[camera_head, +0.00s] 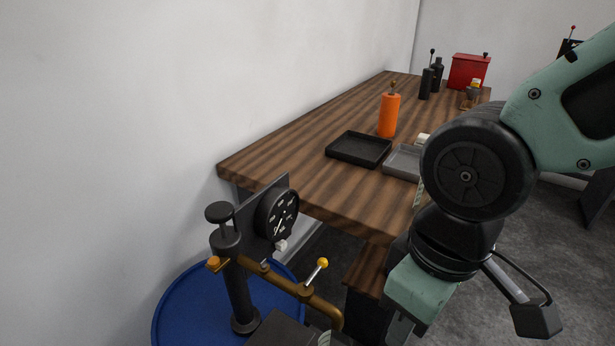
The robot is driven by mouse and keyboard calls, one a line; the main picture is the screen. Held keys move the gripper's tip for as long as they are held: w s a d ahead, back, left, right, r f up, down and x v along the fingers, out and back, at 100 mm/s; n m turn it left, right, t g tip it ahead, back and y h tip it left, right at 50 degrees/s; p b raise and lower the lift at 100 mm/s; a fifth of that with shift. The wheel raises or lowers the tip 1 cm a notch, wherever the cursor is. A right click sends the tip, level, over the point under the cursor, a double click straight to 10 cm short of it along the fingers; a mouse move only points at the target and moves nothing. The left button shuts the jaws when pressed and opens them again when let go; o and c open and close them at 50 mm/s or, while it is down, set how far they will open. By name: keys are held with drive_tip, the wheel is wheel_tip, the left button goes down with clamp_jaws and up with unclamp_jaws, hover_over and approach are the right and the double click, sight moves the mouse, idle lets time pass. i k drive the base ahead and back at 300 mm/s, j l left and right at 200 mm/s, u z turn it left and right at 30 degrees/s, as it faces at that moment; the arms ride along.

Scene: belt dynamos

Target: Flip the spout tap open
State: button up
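The spout tap is a brass pipe (285,283) at the lower middle, running right from a dark upright post and bending down at its end. Its lever has a pale stem and a yellow ball knob (322,263); it tilts up and to the right. My gripper (468,325) is at the lower right, pointing down, right of the tap and apart from it. Its fingers look spread wide, with nothing seen between them. The left finger is partly hidden by a teal part of my arm and the frame's bottom edge. The spout's outlet is near the bottom edge.
A dark post with a black knob (219,212) and a round gauge (277,214) stand behind the tap, over a blue drum (185,310). A wooden bench (290,160) behind bears a black tray (358,149), a grey tray (402,162), an orange bottle (388,116) and a red box (468,72).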

sight(322, 263)
drive_tip(key=l+u, duration=0.15)
drive_tip(key=u, duration=0.3)
drive_tip(key=l+u, duration=0.1)
drive_tip(key=u, duration=0.3)
drive_tip(key=k+l+u, duration=0.4)
drive_tip(key=l, duration=0.3)
drive_tip(key=k+l+u, duration=0.45)
drive_tip(key=l, duration=0.15)
drive_tip(key=k+l, duration=0.7)
drive_tip(key=i, duration=1.25)
drive_tip(key=j+u, duration=0.05)
drive_tip(key=j, duration=0.05)
